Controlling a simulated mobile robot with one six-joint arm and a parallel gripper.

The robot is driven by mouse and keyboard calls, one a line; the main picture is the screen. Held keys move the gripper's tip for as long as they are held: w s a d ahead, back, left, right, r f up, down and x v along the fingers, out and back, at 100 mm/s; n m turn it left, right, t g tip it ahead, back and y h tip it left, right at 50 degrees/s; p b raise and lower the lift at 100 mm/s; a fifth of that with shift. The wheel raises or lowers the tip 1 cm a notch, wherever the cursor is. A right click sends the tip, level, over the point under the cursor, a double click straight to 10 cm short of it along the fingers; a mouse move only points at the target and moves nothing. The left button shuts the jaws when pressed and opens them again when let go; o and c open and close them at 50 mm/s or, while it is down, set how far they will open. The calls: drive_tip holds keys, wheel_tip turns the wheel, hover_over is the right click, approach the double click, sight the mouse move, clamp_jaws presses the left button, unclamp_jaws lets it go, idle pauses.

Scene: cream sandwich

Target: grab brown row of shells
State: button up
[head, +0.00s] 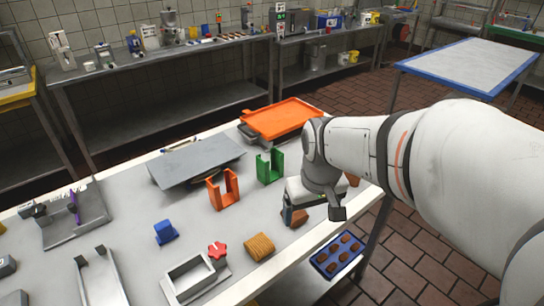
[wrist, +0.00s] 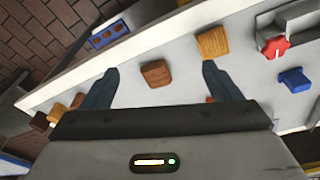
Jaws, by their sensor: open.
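A brown block-like row of shells (wrist: 156,74) lies on the white table between and slightly beyond my gripper's fingertips in the wrist view. In the head view this brown row (head: 299,218) is partly hidden by my gripper (head: 310,210). My gripper, also in the wrist view (wrist: 158,72), is open, with one blue-grey finger on each side of the row and nothing held. A lighter tan, ribbed row (head: 259,246) lies nearby; it sits just beyond the right finger in the wrist view (wrist: 212,42). Contact with the brown row cannot be told.
A blue tray (head: 322,264) with several brown pieces is by the table's edge. Small brown pieces (wrist: 56,112) lie at left in the wrist view. A blue block (head: 165,232), red knob (head: 217,250), orange holder (head: 223,203) and green holder (head: 270,178) stand around.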

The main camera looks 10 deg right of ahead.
drive_tip(key=w+f+n+g, duration=0.15)
drive_tip(key=w+f, duration=0.25)
drive_tip(key=w, duration=0.5)
drive_tip(key=n+p, duration=0.1)
drive_tip(key=n, duration=0.1)
hover_over(295, 215)
drive_tip(key=w, duration=0.2)
drive_tip(key=f, duration=0.4)
drive_tip(key=shift+s+d, duration=0.2)
drive_tip(key=shift+s, duration=0.05)
wheel_tip(295, 215, down, 8)
drive_tip(key=shift+r+p, duration=0.1)
drive_tip(key=shift+p, duration=0.45)
drive_tip(key=c, duration=1)
